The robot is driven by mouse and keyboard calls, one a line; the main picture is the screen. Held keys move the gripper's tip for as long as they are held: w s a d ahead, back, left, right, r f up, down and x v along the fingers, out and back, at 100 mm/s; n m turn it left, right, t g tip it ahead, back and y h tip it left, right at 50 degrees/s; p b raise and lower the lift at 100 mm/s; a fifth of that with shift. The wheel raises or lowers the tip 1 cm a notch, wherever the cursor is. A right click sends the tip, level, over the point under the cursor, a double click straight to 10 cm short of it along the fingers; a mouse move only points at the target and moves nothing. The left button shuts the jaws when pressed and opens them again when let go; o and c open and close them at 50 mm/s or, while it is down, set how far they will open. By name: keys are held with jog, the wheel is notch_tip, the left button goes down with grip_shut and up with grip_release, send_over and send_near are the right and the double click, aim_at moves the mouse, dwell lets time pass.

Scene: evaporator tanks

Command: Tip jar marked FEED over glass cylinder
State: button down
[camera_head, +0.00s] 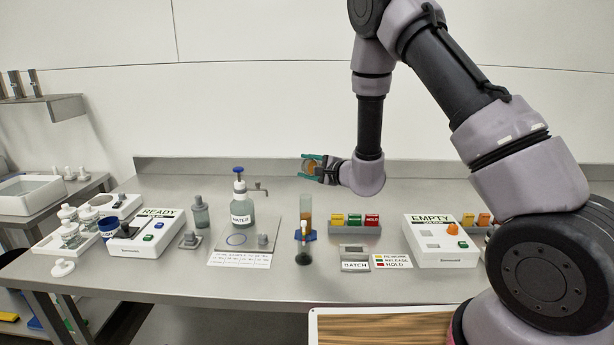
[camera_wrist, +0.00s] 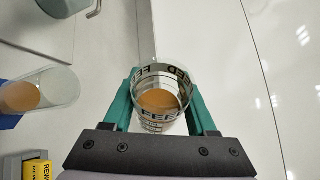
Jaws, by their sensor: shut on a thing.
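My gripper (camera_head: 312,166) is raised above the back of the bench, its teal fingers shut on the jar marked FEED. In the wrist view my gripper (camera_wrist: 161,108) has one finger on each side of the clear FEED jar (camera_wrist: 162,78). The jar is open at the top, and orange liquid shows inside it. The jar is small in the head view, so its exact tilt is hard to tell. The glass cylinder (camera_head: 306,202) stands on the bench in front of and below my gripper, with orange liquid inside. It also shows at the left of the wrist view (camera_wrist: 52,90), apart from the jar.
A WATER bottle (camera_head: 241,208) with a blue top stands left of the cylinder. A rack of coloured blocks (camera_head: 354,226) stands close to its right. A READY box (camera_head: 147,234) and an EMPTY box (camera_head: 440,241) stand farther out. Space around the raised jar looks clear.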

jog(key=shift+s+a+r+n+t+y, duration=0.15)
jog(key=shift+r+n+t, duration=0.15)
jog(key=shift+n, duration=0.45)
jog(key=shift+s+d+r+n+t+y, duration=0.1)
jog(key=shift+r+n+t+y, duration=0.2)
jog(key=shift+n, duration=0.4)
jog(key=shift+s+a+r+n+t+y, duration=0.1)
jog(key=shift+r+n+t, duration=0.1)
jog(key=shift+r+n, duration=0.4)
dwell(5.2)
